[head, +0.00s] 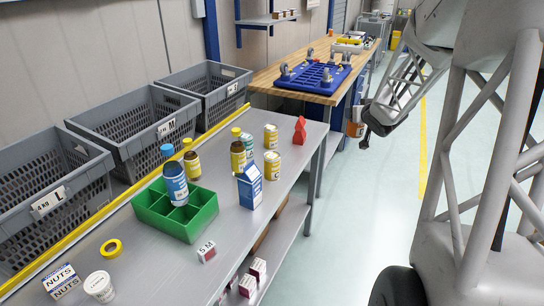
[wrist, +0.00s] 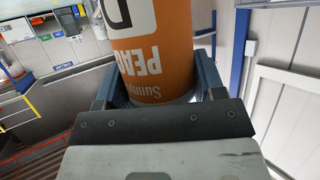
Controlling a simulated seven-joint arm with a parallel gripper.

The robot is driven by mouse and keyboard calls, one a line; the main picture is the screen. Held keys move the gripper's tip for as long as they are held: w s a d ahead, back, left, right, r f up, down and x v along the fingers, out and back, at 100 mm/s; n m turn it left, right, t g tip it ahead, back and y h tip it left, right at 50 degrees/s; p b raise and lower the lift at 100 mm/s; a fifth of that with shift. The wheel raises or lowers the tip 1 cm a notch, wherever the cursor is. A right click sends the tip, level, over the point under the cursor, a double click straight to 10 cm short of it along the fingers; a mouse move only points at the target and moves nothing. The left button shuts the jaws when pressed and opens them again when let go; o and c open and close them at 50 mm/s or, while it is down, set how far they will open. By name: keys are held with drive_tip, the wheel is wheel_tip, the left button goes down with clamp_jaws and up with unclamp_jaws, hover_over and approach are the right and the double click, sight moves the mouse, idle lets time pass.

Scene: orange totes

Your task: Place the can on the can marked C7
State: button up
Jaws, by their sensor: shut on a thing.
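My gripper (head: 362,134) is shut on an orange can (head: 355,128) and holds it in the air right of the workbench. The can (wrist: 155,50) fills the upper middle of the wrist view, its label upside down with "PEA" readable, between the two blue-grey fingers. On the grey bench stand two yellow-and-white cans, one at the back (head: 271,137) and one nearer (head: 272,166). A green-and-white container (head: 247,141) stands close to them, partly hidden by a yellow bottle (head: 238,157). No C7 mark is readable on any of them.
A blue-and-white carton (head: 250,188) and a red shape (head: 299,131) stand near the cans. A green divided box (head: 158,218) and bottles are farther left. Grey crates (head: 120,128) line the back. A wooden table (head: 290,72) carries a blue rack (head: 313,78).

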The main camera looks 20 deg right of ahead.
drive_tip(key=s+a+n+g+y, duration=0.1)
drive_tip(key=s+a+n+y, duration=0.2)
drive_tip(key=a, duration=0.7)
drive_tip(key=s+a+f+n+g+y, duration=0.1)
drive_tip(key=a+n+y, duration=0.3)
drive_tip(key=a, duration=0.6)
drive_tip(key=s+a+f+n+g+y, duration=0.1)
drive_tip(key=s+a+n+y, duration=0.3)
drive_tip(key=a, duration=0.6)
drive_tip(key=shift+s+a+g+y, duration=0.3)
drive_tip(key=shift+a+y, duration=0.05)
drive_tip(key=shift+y, duration=0.25)
drive_tip(key=shift+w+f, duration=0.1)
drive_tip(key=w+d+f, duration=0.1)
drive_tip(key=w+d, duration=0.1)
drive_tip(key=w, duration=1.3)
drive_tip(key=shift+w+f, duration=0.2)
drive_tip(key=shift+w, duration=0.15)
drive_tip(key=shift+f, duration=1.75)
drive_tip(key=shift+f, duration=0.15)
